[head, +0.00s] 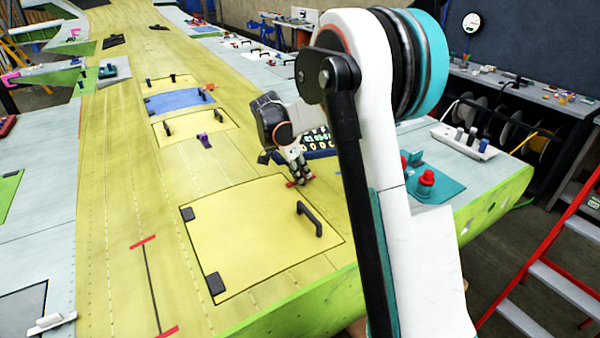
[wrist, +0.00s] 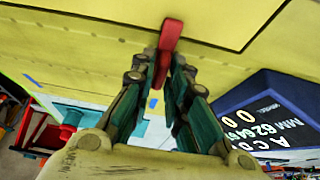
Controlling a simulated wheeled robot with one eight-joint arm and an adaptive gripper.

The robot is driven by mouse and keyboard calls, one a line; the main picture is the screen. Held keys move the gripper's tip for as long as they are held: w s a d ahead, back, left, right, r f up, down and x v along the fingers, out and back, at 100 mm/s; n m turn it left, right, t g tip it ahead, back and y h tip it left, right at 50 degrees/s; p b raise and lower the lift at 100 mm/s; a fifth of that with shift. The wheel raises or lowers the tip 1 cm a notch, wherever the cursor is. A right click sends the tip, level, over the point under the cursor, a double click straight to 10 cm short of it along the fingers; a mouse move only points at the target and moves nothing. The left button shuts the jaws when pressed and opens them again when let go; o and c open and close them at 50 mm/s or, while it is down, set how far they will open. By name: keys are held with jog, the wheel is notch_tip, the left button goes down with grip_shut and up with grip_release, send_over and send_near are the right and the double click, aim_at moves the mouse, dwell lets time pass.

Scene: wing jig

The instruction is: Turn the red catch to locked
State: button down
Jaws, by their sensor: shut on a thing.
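The red catch (wrist: 171,33) shows in the wrist view at the top middle, on the yellow wing skin by the dark outline of a panel. My gripper (wrist: 168,55) is shut on it, with a finger on each side of its near end. In the head view my gripper (head: 298,180) points down at the red catch (head: 291,184), at the top right edge of the large yellow hatch panel (head: 250,240). The fingers hide part of the catch there. I cannot tell whether the catch is locked.
A black handle (head: 310,218) stands up from the hatch panel, right of centre. A dark blue box with white figures (head: 320,152) lies just behind my gripper. The wing skin left of the hatch is mostly clear.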

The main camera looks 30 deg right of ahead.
dwell(0.3)
jog(key=c, duration=1.7)
grip_release()
jog(key=v, duration=1.2)
jog(key=shift+a, duration=0.1)
